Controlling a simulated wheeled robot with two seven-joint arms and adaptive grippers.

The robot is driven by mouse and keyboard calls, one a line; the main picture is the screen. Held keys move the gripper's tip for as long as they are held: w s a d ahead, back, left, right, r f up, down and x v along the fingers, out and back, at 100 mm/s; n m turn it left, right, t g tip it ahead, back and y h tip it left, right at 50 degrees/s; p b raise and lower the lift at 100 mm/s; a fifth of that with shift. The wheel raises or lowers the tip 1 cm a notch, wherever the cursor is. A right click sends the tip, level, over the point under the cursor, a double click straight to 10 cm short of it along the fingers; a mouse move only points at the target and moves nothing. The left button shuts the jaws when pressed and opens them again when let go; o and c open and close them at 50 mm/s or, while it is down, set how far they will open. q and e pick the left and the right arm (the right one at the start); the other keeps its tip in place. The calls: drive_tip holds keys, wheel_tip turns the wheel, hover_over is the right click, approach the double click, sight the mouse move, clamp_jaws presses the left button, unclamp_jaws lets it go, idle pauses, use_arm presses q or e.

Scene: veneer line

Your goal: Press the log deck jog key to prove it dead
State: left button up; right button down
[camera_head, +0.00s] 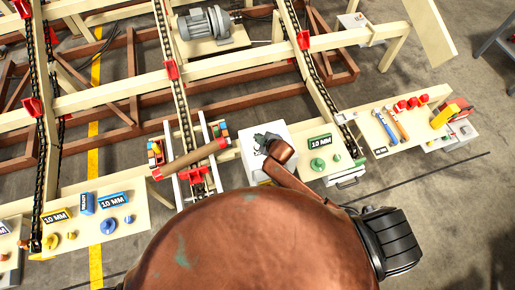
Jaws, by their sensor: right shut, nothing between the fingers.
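My right gripper (265,140) is small and dark at the end of my copper-coloured arm. It is shut and empty, over a white panel (250,129) near the middle of the view. I cannot tell whether its fingertips touch the panel. No jog key can be made out; the gripper and arm cover part of the panel. The log deck's pale beams and dark chains (174,90) with red dogs run behind it. My left gripper is not in view.
A green "10 MM" block (319,141) and green knobs are at right. Hammers (390,124) and red items lie on the right bench. A grey motor (205,22) stands behind. Blue and yellow blocks are at left.

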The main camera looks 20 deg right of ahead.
drive_tip(key=b, duration=0.4)
hover_over(258, 145)
drive_tip(key=s, duration=0.1)
drive_tip(key=f, duration=0.4)
drive_tip(key=shift+s+a+f, duration=0.2)
drive_tip(key=shift+f, duration=0.15)
drive_tip(key=shift+f+b, duration=0.55)
drive_tip(key=shift+f, duration=0.35)
drive_tip(key=shift+f, duration=0.15)
drive_tip(key=shift+f, duration=0.25)
drive_tip(key=shift+f, duration=0.45)
idle(0.3)
idle(0.3)
drive_tip(key=shift+r+p, duration=0.85)
drive_tip(key=shift+p, duration=0.1)
